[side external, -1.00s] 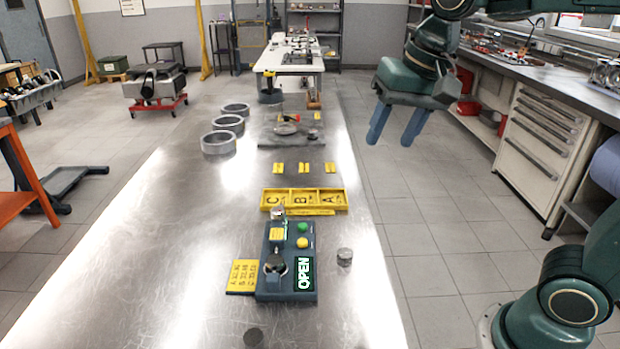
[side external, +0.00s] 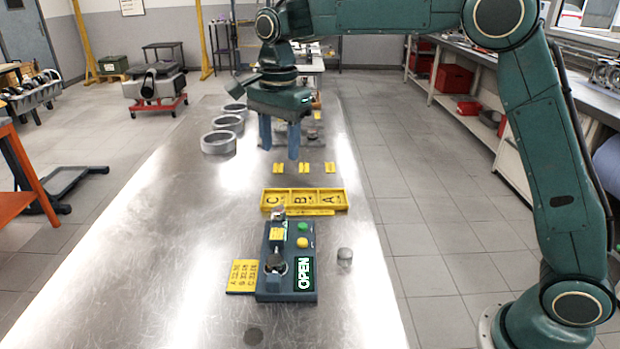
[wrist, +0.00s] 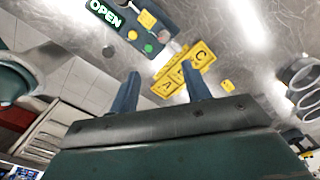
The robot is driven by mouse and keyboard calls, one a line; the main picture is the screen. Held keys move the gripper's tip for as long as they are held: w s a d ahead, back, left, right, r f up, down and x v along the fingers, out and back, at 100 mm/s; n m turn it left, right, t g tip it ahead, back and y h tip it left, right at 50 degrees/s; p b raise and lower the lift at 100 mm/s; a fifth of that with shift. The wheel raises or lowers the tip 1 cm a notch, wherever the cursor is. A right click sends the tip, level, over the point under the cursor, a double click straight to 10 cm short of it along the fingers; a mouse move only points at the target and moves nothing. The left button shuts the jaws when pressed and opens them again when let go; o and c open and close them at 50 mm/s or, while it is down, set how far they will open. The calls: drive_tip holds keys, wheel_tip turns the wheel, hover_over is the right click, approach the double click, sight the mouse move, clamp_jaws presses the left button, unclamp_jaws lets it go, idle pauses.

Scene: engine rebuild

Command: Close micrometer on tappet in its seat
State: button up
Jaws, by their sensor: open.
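The micrometer (side external: 290,240) is a blue-grey box on the metal bench with a green and a yellow button and a lit display reading OPEN. It also shows at the top of the wrist view (wrist: 124,14). A dark round part (side external: 276,264) sits in its near end; I cannot tell whether this is the tappet in its seat. A small silver part (side external: 278,213) is at its far end. A grey cylinder (side external: 344,256) stands apart on the bench, right of the box. My gripper (side external: 279,150) is open and empty, raised above the bench beyond the micrometer.
A yellow tray (side external: 262,200) marked C, B, A lies beyond the micrometer, with small yellow tags (side external: 304,168) behind it. A yellow card (side external: 242,275) lies left of the box. Several grey rings (side external: 218,143) stand at the far left. The bench's left side is clear.

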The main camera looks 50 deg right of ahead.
sight(277, 210)
drive_tip(key=shift+w+a+f+m, duration=0.4)
drive_tip(key=shift+w+f, duration=0.15)
drive_tip(key=shift+w, duration=0.1)
drive_tip(key=shift+f, duration=0.15)
wheel_tip(277, 210, down, 14)
drive_tip(key=shift+d+r, duration=0.1)
drive_tip(key=shift+r, duration=0.1)
idle(0.4)
drive_tip(key=c, duration=1)
